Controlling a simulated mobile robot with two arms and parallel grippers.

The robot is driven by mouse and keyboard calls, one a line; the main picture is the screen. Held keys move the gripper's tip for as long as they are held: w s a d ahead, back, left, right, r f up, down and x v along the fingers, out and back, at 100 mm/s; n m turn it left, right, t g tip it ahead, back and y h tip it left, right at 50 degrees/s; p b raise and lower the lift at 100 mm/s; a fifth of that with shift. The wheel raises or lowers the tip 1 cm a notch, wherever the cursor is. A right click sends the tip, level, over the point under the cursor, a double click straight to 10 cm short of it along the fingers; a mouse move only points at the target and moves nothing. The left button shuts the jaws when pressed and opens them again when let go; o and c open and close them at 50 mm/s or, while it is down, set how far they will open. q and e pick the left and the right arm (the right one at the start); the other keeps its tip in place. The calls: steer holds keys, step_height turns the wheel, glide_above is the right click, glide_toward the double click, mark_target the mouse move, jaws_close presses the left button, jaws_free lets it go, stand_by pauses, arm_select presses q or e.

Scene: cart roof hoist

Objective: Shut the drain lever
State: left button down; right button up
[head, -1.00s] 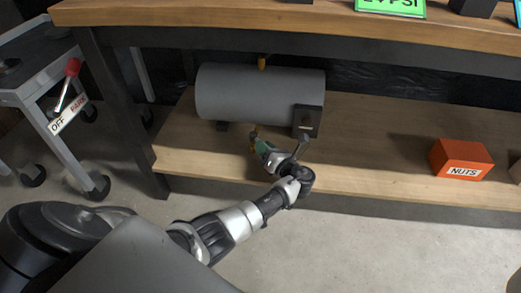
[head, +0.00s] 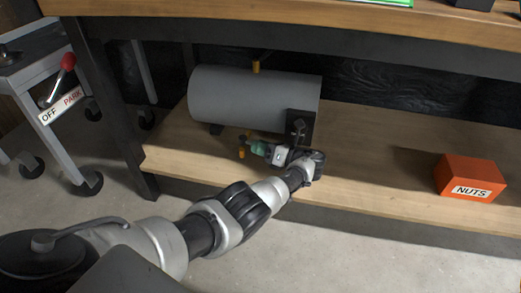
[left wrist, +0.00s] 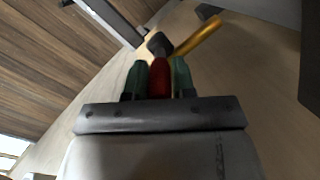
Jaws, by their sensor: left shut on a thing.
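The drain lever (left wrist: 159,80) shows a red handle in the left wrist view, between the two green fingertips of my left gripper (left wrist: 159,72). The gripper is shut on it. Beyond the handle, a dark valve part (left wrist: 159,44) meets a brass pipe (left wrist: 198,36). In the head view my left gripper (head: 254,148) is under the grey tank (head: 245,96), beside the brass drain fitting (head: 242,152). The lever is hidden by the gripper there. My right gripper is not in view.
The tank lies on the wooden lower shelf (head: 375,150) of a bench, with a dark box (head: 301,124) at its right end. An orange NUTS box (head: 470,178) stands to the right. A grey cart (head: 45,125) with a red-knobbed lever is at left.

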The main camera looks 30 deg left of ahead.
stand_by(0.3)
arm_select(q)
steer(key=c, duration=0.9)
jaws_free()
steer(key=shift+d, duration=0.1)
steer(key=shift+d, duration=0.4)
steer(key=d+b, duration=0.1)
steer(key=d, duration=0.2)
steer(key=d+b, duration=0.1)
steer(key=d, duration=0.2)
steer(key=d+b, duration=0.1)
steer(key=d, duration=0.1)
steer(key=shift+w+d+f, duration=0.25)
steer(key=shift+w+d, duration=0.05)
steer(key=shift+d, duration=0.1)
steer(key=shift+d+r+b, duration=0.2)
steer(key=shift+d+b, duration=0.15)
steer(key=shift+d, duration=0.15)
steer(key=shift+c, duration=0.3)
